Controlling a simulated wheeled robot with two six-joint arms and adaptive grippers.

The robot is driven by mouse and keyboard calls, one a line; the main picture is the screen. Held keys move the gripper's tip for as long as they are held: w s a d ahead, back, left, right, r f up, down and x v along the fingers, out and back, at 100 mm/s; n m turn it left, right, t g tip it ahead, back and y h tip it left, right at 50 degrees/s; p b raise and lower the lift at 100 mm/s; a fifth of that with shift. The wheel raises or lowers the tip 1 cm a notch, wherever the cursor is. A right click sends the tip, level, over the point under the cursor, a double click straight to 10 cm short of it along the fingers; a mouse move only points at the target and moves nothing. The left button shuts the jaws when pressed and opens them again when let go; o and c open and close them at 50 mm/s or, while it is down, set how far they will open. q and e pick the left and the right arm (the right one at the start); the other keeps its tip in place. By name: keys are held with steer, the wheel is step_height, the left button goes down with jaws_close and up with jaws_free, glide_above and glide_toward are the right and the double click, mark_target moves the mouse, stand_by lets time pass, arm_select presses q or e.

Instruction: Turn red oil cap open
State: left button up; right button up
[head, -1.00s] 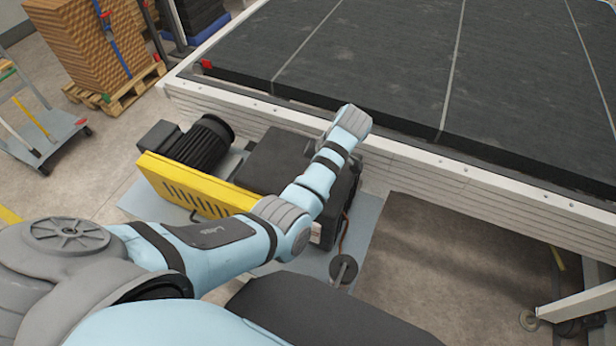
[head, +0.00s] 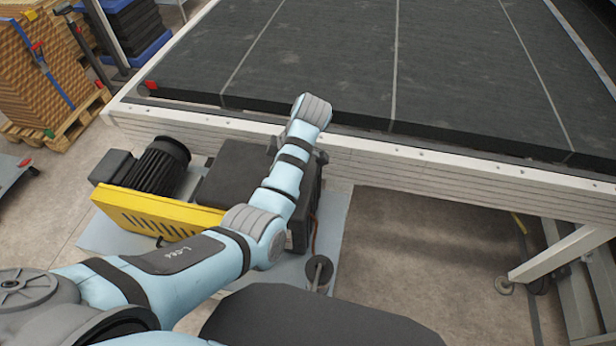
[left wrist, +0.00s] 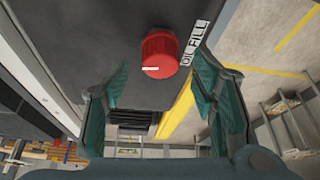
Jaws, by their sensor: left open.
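The red oil cap (left wrist: 160,53) shows in the left wrist view, a ribbed round cap with a white mark, seated on a dark surface beside an "OIL FILL" label (left wrist: 195,43). My left gripper (left wrist: 162,68) is open, its green fingers to the left and right of the cap. The cap appears between and beyond the fingertips; I cannot tell whether they touch it. In the head view my left arm reaches over the black pump unit (head: 228,180) and hides the cap. My right gripper is not in view.
A yellow guard (head: 160,215) and a black motor (head: 160,165) adjoin the pump unit. The long white machine frame (head: 420,170) with its dark bed (head: 350,60) stands directly behind. A round black disc on a stem (head: 319,268) is at the front right.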

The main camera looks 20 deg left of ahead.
arm_select(q)
steer(key=w+d+r, duration=0.1)
steer(key=w+d, duration=0.2)
steer(key=d, duration=0.9)
steer(key=shift+d+r, duration=0.2)
steer(key=shift+s, duration=0.1)
steer(key=shift+d+f, duration=0.1)
